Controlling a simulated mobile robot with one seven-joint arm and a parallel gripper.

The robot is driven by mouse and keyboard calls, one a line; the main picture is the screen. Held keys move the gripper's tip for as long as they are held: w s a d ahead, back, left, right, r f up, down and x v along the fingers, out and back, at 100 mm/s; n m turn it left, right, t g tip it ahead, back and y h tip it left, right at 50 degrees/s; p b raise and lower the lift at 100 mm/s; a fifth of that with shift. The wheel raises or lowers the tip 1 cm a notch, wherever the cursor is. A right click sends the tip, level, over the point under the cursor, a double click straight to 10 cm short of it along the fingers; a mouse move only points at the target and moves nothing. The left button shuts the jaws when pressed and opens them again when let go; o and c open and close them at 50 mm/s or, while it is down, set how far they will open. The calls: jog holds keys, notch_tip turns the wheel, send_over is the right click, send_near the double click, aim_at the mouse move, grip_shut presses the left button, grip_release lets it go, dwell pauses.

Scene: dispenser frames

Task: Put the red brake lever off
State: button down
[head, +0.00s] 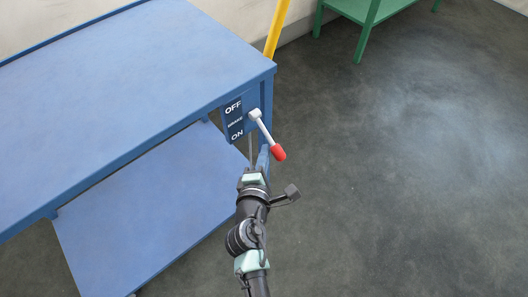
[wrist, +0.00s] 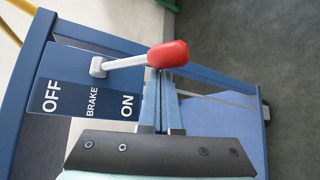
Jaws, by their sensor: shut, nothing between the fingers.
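The red brake lever has a pale shaft (head: 264,128) and a red grip (head: 278,153). It slants down and right from its pivot on the blue panel, toward the ON end. The panel (head: 235,118) reads OFF at the top, BRAKE in the middle and ON at the bottom. In the wrist view the lever's red grip (wrist: 168,54) lies just beyond my gripper (wrist: 163,90), and the panel (wrist: 70,80) is to its left. My gripper in the head view (head: 252,166) is shut and empty, below the lever. I cannot tell whether it touches the grip.
The panel is on the corner of a blue table (head: 140,60) with a lower shelf (head: 150,215). A yellow post (head: 277,30) stands behind the corner. A green table (head: 368,15) is at the back. The dark floor to the right (head: 420,170) is clear.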

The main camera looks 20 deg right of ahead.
jog(key=shift+s+r+p, duration=0.15)
jog(key=shift+r+p, duration=0.1)
jog(key=shift+p, duration=0.4)
jog(key=shift+s+d+r+n+g+p, duration=0.1)
jog(key=shift+r+n+g+p, duration=0.2)
jog(key=shift+p, duration=0.7)
jog(key=shift+s+r+p, duration=0.1)
jog(key=shift+p, duration=0.4)
notch_tip(320, 180, up, 8)
jog(key=n+g+h+p, duration=0.1)
jog(key=n+g+p, duration=0.55)
jog(key=p, duration=1.45)
send_over(271, 138)
jog(key=s+a, duration=0.2)
jog(key=s, duration=0.2)
jog(key=shift+d+r+m+g, duration=0.1)
jog(key=shift+r+m+g, duration=0.1)
jog(key=shift+m+g, duration=0.5)
jog(key=shift+r, duration=0.1)
